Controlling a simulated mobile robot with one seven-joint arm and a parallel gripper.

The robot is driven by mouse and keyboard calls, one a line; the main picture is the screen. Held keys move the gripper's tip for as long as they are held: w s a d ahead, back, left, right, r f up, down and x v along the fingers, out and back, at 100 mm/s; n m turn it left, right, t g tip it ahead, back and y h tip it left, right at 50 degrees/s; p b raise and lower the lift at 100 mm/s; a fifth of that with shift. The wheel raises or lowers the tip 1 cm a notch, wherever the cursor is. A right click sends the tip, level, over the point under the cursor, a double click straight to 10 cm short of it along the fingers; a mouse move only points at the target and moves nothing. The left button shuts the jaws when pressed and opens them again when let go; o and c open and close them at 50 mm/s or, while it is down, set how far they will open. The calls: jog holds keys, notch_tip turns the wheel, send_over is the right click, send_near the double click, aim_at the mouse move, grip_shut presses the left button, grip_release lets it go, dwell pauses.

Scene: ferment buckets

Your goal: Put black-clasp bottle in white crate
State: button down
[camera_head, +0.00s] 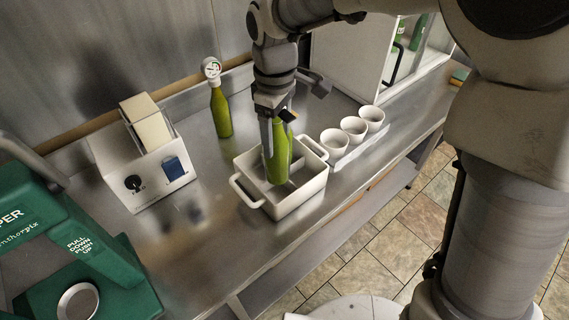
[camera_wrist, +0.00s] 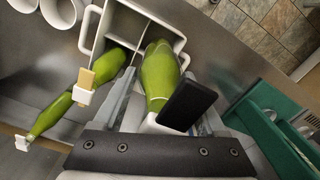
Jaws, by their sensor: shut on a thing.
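My gripper (camera_head: 275,118) is shut on a green bottle (camera_head: 279,155) near its neck. In the wrist view, this bottle (camera_wrist: 158,75) shows a black clasp (camera_wrist: 187,104) by its pale top. The white crate (camera_head: 293,203) is on the metal counter, and the bottle hangs roughly upright with its lower end in the crate's opening. I cannot tell whether it touches the crate floor. The crate's wall also shows in the wrist view (camera_wrist: 152,14). Another green bottle (camera_wrist: 108,66) with a tan clasp shows beside the held one there; its exact place is unclear.
A green bottle with a round white top (camera_head: 221,112) stands behind the crate to the left. Three white cups (camera_head: 353,128) stand close on the right. A white box with a blue panel (camera_head: 150,165) and a green machine (camera_head: 95,255) are on the left. Bare counter lies between.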

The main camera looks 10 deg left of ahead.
aim_at(278, 165)
jog(key=shift+w+f, duration=0.1)
jog(key=shift+w, duration=0.05)
notch_tip(278, 165, down, 10)
jog(key=shift+r, duration=0.15)
dwell(0.3)
jog(key=shift+f, duration=0.25)
grip_release()
jog(key=shift+r, duration=0.1)
notch_tip(278, 165, up, 12)
jog(key=shift+d+r, duration=0.1)
jog(key=shift+r, duration=0.1)
